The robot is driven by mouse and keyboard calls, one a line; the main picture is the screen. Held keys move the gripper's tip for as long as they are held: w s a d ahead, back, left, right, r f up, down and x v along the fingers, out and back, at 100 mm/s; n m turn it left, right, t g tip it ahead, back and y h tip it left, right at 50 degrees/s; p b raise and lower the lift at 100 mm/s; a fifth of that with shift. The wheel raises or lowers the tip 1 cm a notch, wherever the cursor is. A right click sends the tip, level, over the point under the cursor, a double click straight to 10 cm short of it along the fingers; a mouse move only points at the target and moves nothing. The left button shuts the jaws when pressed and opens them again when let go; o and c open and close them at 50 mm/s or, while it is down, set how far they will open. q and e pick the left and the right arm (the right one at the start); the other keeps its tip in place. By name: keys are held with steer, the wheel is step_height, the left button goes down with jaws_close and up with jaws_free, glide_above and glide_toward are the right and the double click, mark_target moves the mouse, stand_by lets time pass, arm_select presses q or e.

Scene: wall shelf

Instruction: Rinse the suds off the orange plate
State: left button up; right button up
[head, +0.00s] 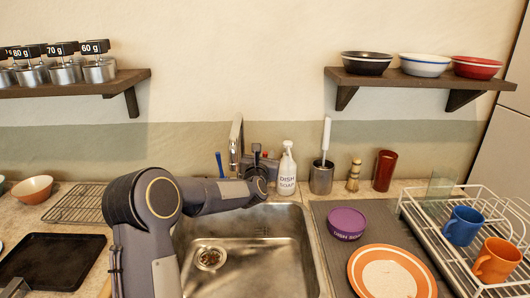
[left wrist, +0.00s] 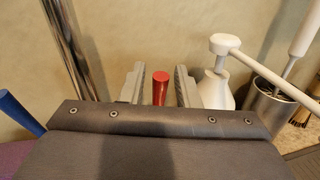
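The orange plate (head: 357,270) lies on the dark mat right of the sink, with a broad pale band inside its orange rim. Its lower edge is cut off. My left gripper (head: 258,158) is behind the sink, close to the right of the metal faucet (head: 236,140). In the left wrist view its two fingers (left wrist: 160,88) are apart, with an upright red rod (left wrist: 160,90) between them and gaps showing on both sides. What the rod belongs to is hidden. The faucet also shows there (left wrist: 68,45). No right gripper shows.
The sink basin (head: 240,255) looks empty. The soap bottle (head: 287,170) stands close right of my gripper, then a brush holder (head: 321,178). A purple tub (head: 347,223) sits on the mat (head: 325,212). A rack (head: 440,245) holds mugs. A blue handle (head: 220,165) stands left of the faucet.

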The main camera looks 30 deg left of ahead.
arm_select(q)
steer(key=shift+w+a, duration=0.1)
steer(key=shift+w, duration=0.2)
jaws_close()
